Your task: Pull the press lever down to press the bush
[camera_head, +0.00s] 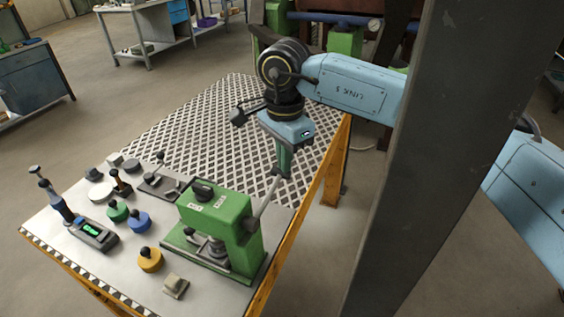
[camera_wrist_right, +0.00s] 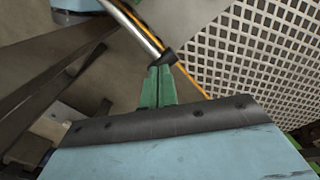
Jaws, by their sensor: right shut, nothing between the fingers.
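The green press (camera_head: 222,222) stands at the front right of the table. Its grey lever (camera_head: 266,201) slants up and away to the right from the press's side. My right gripper (camera_head: 284,172) points down at the lever's upper end, with its green fingers closed together. In the right wrist view, the lever (camera_wrist_right: 138,27) ends in a dark tip right by the fingertips (camera_wrist_right: 160,70). I cannot tell whether they touch. Nothing shows between the fingers. The bush is not clearly visible; a grey round part (camera_head: 217,247) sits under the press head. My left gripper is out of view.
Blue (camera_head: 138,222), green (camera_head: 117,211) and yellow (camera_head: 150,261) knobbed pieces stand left of the press, near a dark tool with a green display (camera_head: 94,233). The perforated table top (camera_head: 190,125) behind is clear. A dark column fills the right.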

